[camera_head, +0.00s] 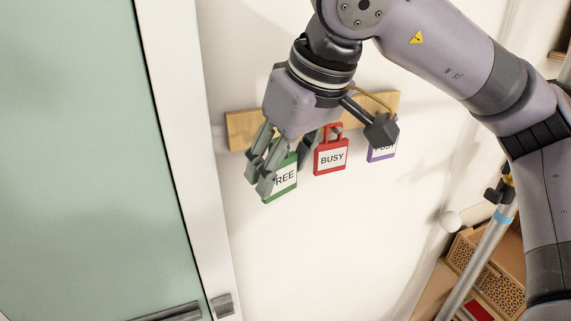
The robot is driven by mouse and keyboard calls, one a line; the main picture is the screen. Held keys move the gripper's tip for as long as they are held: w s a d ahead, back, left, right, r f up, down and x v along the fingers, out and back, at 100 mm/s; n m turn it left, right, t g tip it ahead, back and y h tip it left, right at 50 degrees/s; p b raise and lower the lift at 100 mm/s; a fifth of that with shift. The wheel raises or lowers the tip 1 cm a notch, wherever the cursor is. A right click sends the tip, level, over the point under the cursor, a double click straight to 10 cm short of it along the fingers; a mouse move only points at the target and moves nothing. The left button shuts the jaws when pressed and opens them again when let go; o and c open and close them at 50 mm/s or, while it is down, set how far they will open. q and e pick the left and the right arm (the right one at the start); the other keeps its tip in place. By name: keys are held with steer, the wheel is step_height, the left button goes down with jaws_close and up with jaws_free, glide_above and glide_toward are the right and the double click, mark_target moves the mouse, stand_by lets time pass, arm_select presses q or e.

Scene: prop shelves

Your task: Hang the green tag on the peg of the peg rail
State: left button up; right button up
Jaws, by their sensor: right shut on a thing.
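The green tag (283,184), with a white label reading "REE" where it shows, is in front of the left part of the wooden peg rail (240,129). My right gripper (283,166) reaches down from above and is shut on the green tag, hiding its left side and top. The peg behind it is hidden, so I cannot tell whether the tag is on a peg. A red tag (330,158) reading "BUSY" hangs on the rail to the right. My left gripper is not in view.
A purple-edged tag (382,154) hangs further right, partly covered by my right arm's hardware. A pale green door (70,150) with a white frame (185,130) stands at the left. A perforated brown crate (490,270) and a silver pole (478,265) are at lower right. The wall below the rail is clear.

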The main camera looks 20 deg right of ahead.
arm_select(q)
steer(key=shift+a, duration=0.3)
arm_select(e)
steer(key=w, duration=0.1)
steer(key=w+f, duration=0.1)
steer(key=w, duration=0.2)
steer(key=shift+a+f, duration=0.1)
steer(key=shift+f, duration=0.15)
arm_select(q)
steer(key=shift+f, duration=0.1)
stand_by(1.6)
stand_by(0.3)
arm_select(e)
steer(key=o, duration=1.1)
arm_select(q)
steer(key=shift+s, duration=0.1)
arm_select(e)
steer(key=shift+r, duration=0.15)
steer(key=v, duration=1.2)
steer(key=shift+s, duration=0.15)
